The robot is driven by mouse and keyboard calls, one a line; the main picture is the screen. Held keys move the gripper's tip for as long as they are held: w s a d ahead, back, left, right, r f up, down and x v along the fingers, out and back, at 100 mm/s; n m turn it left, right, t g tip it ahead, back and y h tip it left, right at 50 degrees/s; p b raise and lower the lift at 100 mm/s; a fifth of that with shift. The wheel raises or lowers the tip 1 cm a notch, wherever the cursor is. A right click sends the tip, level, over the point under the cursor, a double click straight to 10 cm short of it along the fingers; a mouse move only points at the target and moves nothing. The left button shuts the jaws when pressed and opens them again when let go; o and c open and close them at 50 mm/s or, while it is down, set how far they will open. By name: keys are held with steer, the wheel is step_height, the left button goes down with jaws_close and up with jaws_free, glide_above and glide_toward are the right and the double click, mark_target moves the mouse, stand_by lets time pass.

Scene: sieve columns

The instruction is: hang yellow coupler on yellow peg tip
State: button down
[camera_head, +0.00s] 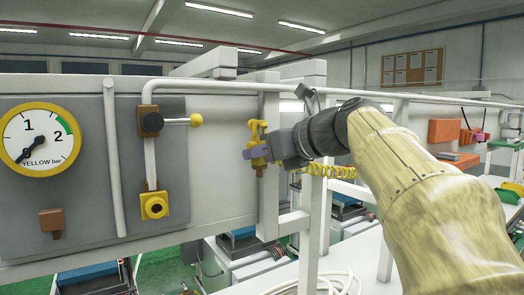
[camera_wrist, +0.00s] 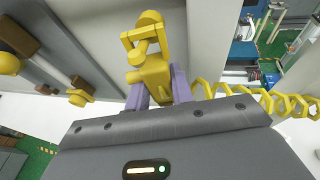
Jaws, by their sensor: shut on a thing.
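The yellow coupler (camera_head: 257,132) is held in my gripper (camera_head: 256,152), whose purple fingers are shut on it. In the wrist view the coupler (camera_wrist: 151,70) stands upright between the purple fingers (camera_wrist: 153,92), with its looped end pointing away from the wrist. The yellow peg tip (camera_head: 196,120) is a round knob on a short white peg on the grey panel, left of the coupler and apart from it. It appears as a yellow ball (camera_wrist: 8,62) at the left edge of the wrist view.
A brown-black fitting (camera_head: 151,123) carries the peg. Below is a yellow port (camera_head: 154,205); left are a pressure gauge (camera_head: 40,138) and a white vertical pipe (camera_head: 114,160). A coiled yellow hose (camera_head: 330,171) runs right of my gripper, near a white post (camera_head: 318,200).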

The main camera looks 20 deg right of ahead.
stand_by(0.4)
steer(key=c, duration=1.1)
jaws_free()
steer(key=shift+s, duration=0.15)
steer(key=b+v, duration=0.3)
steer(key=v, duration=1.4)
steer(key=shift+r+b, duration=0.1)
steer(key=shift+b, duration=0.25)
steer(key=shift+d, duration=0.1)
